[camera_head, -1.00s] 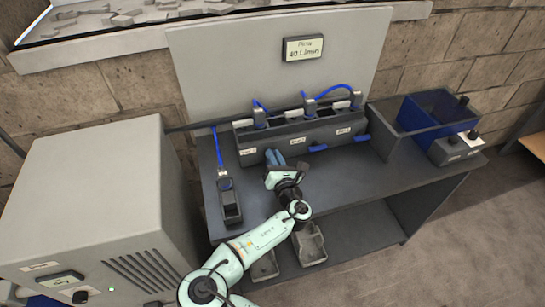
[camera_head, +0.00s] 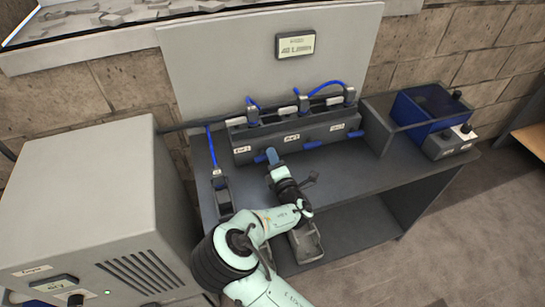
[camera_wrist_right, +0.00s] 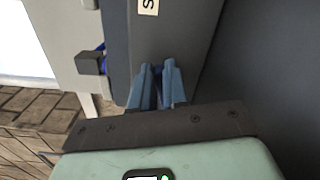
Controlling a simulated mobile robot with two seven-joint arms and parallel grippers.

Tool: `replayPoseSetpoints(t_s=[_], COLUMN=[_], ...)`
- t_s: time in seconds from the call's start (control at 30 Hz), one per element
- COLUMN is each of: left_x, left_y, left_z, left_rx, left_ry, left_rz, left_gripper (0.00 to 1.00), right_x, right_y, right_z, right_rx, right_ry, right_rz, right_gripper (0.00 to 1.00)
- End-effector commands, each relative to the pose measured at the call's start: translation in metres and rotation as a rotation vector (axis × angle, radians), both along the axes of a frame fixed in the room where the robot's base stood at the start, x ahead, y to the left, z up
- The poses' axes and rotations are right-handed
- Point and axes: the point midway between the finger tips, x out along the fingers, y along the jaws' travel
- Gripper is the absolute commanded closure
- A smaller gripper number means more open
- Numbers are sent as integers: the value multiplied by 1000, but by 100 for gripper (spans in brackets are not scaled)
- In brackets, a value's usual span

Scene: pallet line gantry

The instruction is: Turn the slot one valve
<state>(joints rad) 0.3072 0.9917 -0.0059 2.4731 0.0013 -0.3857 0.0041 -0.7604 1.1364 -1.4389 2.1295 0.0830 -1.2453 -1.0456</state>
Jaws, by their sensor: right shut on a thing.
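A dark grey slot block (camera_head: 318,131) with white labels stands on the bench. Blue valve handles stick out of its front: the leftmost, slot one handle (camera_head: 260,159), the middle one (camera_head: 313,145) and the right one (camera_head: 355,134). My right gripper (camera_head: 273,156) is at the leftmost handle, with its blue fingers shut on it and partly covering it. In the right wrist view the fingers (camera_wrist_right: 160,85) are close together against the block's face; the handle between them is mostly hidden. My left gripper is not in view.
Blue hoses rise from plugs (camera_head: 300,103) on the block. A handheld device (camera_head: 223,195) lies at the bench's left. A blue bin (camera_head: 425,108) and a control box (camera_head: 452,142) stand at right. A grey cabinet (camera_head: 80,205) is at left. A display (camera_head: 295,45) hangs on the panel.

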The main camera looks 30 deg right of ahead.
Motion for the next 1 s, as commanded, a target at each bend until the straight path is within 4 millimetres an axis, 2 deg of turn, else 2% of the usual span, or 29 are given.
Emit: replayPoseSetpoints(t_s=[0.4, 1.0], left_x=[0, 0], left_y=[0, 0], left_z=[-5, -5], left_rx=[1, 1], left_ry=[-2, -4], left_rz=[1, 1], left_gripper=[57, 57], right_x=[1, 1], right_y=[-1, 0], right_z=[-4, -5], right_rx=[239, 293], right_ry=[-64, -78], right_rz=[4, 5], right_gripper=[100, 100])
